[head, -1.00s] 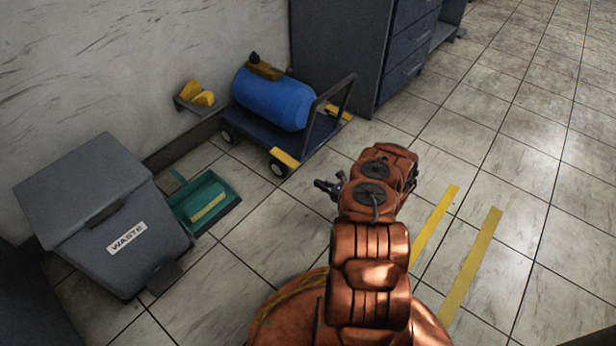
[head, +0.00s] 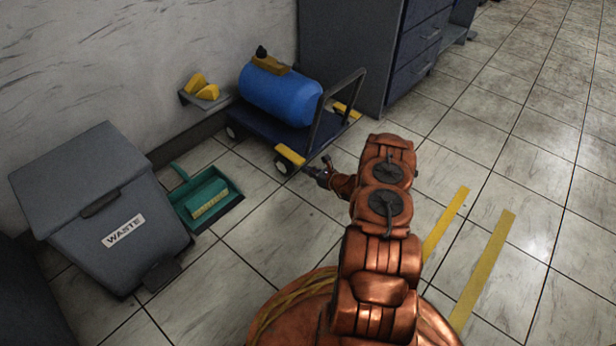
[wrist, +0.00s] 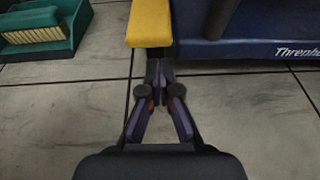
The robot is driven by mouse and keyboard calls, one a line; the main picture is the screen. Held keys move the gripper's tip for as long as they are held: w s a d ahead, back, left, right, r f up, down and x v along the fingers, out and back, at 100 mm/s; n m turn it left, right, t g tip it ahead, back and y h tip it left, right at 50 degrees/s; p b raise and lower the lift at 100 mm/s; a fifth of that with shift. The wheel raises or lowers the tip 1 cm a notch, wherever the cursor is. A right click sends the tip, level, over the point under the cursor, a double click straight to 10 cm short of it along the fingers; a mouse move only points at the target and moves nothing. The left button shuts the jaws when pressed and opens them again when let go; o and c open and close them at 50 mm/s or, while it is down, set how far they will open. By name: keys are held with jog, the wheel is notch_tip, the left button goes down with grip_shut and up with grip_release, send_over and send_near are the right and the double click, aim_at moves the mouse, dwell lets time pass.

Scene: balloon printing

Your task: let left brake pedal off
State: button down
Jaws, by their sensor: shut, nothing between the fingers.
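The cart (head: 262,125) stands by the wall, a blue platform with a dark push handle. The left brake pedal (head: 290,155) is a yellow block at its near left corner, beside a wheel; it also shows at the top of the wrist view (wrist: 149,22). I cannot tell if it is pressed or raised. A second yellow pedal (head: 346,110) sits at the cart's right corner. My gripper (head: 309,170) is shut and empty, close to the left pedal. In the wrist view its fingertips (wrist: 156,66) meet just below the pedal's near end; contact is unclear.
A blue tank (head: 281,95) lies on the cart. A grey waste bin (head: 100,205) and a green dustpan (head: 190,185) with a brush stand to the left. Yellow wedges (head: 200,88) sit on a wall shelf. A drawer cabinet (head: 370,50) is behind. Floor at right is clear.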

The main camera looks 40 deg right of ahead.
jog(key=shift+r+b, duration=0.3)
jog(key=shift+r, duration=0.45)
